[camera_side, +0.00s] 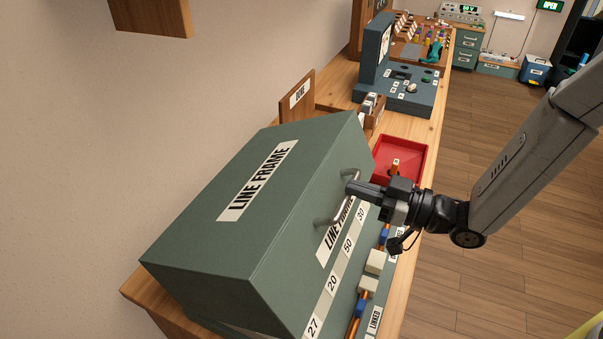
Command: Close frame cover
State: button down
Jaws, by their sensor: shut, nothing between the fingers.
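The frame cover (212,247) is a large grey-green box lid labelled LINE FRAME, in the left and middle of the side view. Its front face carries a second label and a curved metal handle (327,221). The line frame's lower part, with number labels such as 27, 20, 50 and 30, shows below the cover's front edge. My gripper (352,187) is shut and empty, its tips at the upper part of the handle. I cannot tell whether they touch it. Whether the cover is fully down is hard to see from here.
A red tray (412,146) sits just behind my gripper. Cream blocks (376,262) and blue and orange parts line the front of the frame. A grey-green console (400,90) stands farther back on the wooden bench. The floor at right is open.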

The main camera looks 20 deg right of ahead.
jog(key=shift+s+d+f, duration=0.9)
jog(key=shift+s+f, duration=0.05)
jog(key=shift+f, duration=1.4)
jog(key=shift+s+d+f, duration=0.9)
jog(key=shift+d+f, duration=0.05)
jog(key=shift+f, duration=1.45)
jog(key=shift+s+d+f, duration=0.9)
jog(key=shift+s+f, duration=0.05)
jog(key=shift+f, duration=1.4)
jog(key=shift+d+r, duration=0.1)
jog(key=shift+r, duration=2.5)
jog(key=s+d+f, duration=0.5)
jog(key=s+d, duration=0.1)
jog(key=shift+s, duration=0.15)
